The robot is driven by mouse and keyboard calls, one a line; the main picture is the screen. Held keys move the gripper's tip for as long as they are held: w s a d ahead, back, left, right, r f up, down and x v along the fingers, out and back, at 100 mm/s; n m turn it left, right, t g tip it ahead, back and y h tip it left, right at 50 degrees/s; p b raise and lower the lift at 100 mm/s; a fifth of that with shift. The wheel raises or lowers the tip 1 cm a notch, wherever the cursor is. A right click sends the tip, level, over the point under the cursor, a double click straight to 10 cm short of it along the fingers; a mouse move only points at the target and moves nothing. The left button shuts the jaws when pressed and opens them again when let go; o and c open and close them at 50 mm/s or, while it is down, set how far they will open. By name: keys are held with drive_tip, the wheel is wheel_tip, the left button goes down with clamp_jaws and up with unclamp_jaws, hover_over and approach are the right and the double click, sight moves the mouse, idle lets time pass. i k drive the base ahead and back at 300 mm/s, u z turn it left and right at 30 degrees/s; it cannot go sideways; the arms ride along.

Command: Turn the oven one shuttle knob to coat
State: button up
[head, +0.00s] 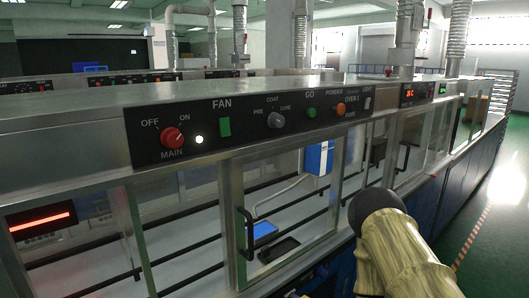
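The shuttle knob (275,120) is a small grey knob on the black control panel (237,127) along the top edge of the oven bench. Labels PRE, COAT and CURE stand around it, with COAT above. Its pointer is too small to read with certainty. My arm, with a pale yellow sleeve and a black rounded end, rises at the lower right, apart from the knob. My gripper's fingers do not show, and nothing is seen touching the knob.
On the same panel are a red main knob (173,138), a lit white lamp (199,140), green buttons (224,127) and an orange button (340,109). Below are glass doors with a black handle (246,232). The green floor (490,215) at right is clear.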

sight(274, 120)
drive_tip(key=u, duration=0.55)
drive_tip(key=k, duration=1.3)
drive_tip(key=z, duration=0.35)
drive_tip(key=i, duration=0.85)
drive_tip(key=z, duration=0.65)
